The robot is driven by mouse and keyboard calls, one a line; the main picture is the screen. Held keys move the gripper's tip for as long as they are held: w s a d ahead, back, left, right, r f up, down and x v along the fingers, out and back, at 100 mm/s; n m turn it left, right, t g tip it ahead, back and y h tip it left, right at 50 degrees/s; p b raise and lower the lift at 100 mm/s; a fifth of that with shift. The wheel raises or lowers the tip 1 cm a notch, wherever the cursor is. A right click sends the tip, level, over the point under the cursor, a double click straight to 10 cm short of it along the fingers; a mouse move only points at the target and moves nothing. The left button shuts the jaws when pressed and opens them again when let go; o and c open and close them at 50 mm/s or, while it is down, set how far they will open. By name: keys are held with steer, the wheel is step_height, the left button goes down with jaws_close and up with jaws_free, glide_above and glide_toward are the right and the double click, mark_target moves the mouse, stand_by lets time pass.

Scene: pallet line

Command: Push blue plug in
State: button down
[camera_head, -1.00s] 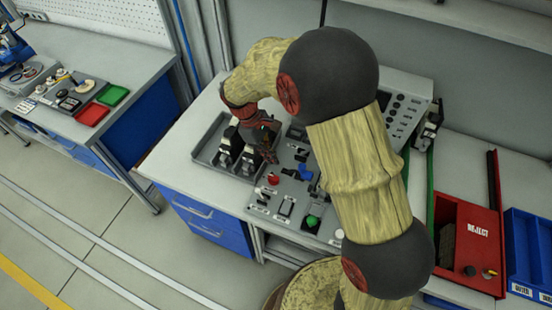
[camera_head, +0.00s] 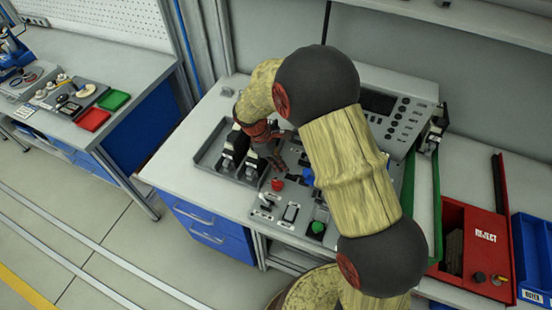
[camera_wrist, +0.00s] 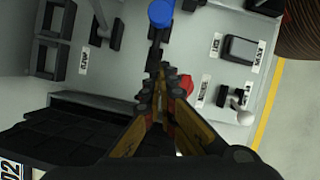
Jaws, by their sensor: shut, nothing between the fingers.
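The blue plug (camera_head: 308,176) sits on the grey control panel (camera_head: 262,215), partly hidden behind my arm in the head view. In the wrist view, the blue plug (camera_wrist: 161,13) shows at the top edge as a round blue end, just beyond my fingertips. My gripper (camera_wrist: 157,72) is shut and empty, with its fingers pointing towards the plug. In the head view my gripper (camera_head: 279,166) is low over the panel, left of the plug. The wrist view does not clearly show whether the fingertips touch anything.
A red button (camera_head: 277,184) lies close to my fingers and a green button (camera_head: 318,227) is nearer the front. A grey tray (camera_head: 204,158) with black devices stands left of the panel. A console (camera_head: 400,112) stands behind. A red reject bin (camera_head: 466,217) is at right.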

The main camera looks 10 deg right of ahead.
mark_target(300, 181)
steer(key=shift+s+d+r, duration=0.1)
steer(key=shift+s+d, duration=0.1)
steer(key=shift+d, duration=0.4)
steer(key=shift+s+d+f, duration=0.1)
steer(key=shift+s+d, duration=0.15)
steer(key=shift+d, duration=0.4)
steer(key=shift+s+d+r, duration=0.1)
steer(key=shift+s+d, duration=0.1)
steer(key=shift+d, duration=0.4)
steer(key=shift+s, duration=0.1)
steer(key=s+d, duration=0.2)
steer(key=shift+d+p, duration=0.4)
steer(key=shift+a, duration=0.1)
